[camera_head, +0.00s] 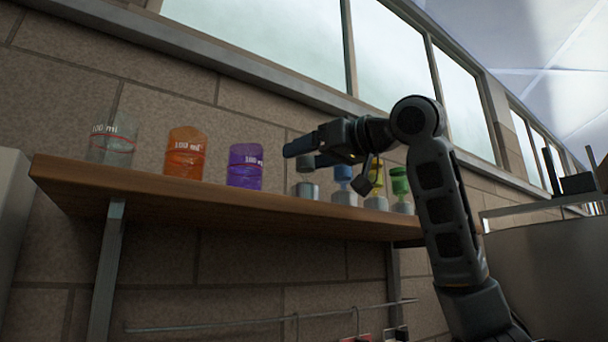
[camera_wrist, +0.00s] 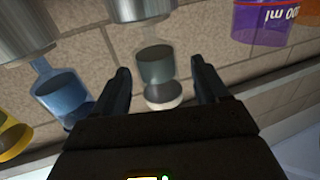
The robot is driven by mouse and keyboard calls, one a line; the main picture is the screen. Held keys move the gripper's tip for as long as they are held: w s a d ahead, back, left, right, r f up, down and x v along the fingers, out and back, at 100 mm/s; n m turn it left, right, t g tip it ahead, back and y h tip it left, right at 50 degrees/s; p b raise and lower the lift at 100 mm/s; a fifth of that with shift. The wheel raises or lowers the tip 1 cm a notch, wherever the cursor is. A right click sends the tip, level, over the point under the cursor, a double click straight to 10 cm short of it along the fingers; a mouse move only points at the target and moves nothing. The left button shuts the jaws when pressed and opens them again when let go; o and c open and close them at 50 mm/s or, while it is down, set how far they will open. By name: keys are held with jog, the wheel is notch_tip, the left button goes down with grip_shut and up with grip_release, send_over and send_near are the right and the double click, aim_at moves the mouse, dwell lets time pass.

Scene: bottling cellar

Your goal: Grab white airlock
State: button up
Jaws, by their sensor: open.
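The white airlock (camera_head: 306,172) is a pale, clear piece upright on a grey metal base on the wooden shelf (camera_head: 220,208). My gripper (camera_head: 300,153) is at its upper part and hides some of it in the head view. In the wrist view, which looks upside down, the airlock (camera_wrist: 156,68) shows a greyish see-through body and a whitish cap. My gripper (camera_wrist: 161,70) is open, with one finger on each side of the airlock and visible gaps between.
A blue airlock (camera_head: 343,172) stands close beside it, followed by a yellow one (camera_head: 376,178) and a green one (camera_head: 400,183). A purple beaker (camera_head: 245,168), an orange beaker (camera_head: 185,155) and a clear beaker (camera_head: 112,145) stand left. A brick wall (camera_head: 60,80) is behind.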

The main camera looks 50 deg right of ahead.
aim_at(298, 158)
jog(key=shift+w+p, duration=0.3)
jog(key=shift+w, duration=1.25)
jog(key=c, duration=1.1)
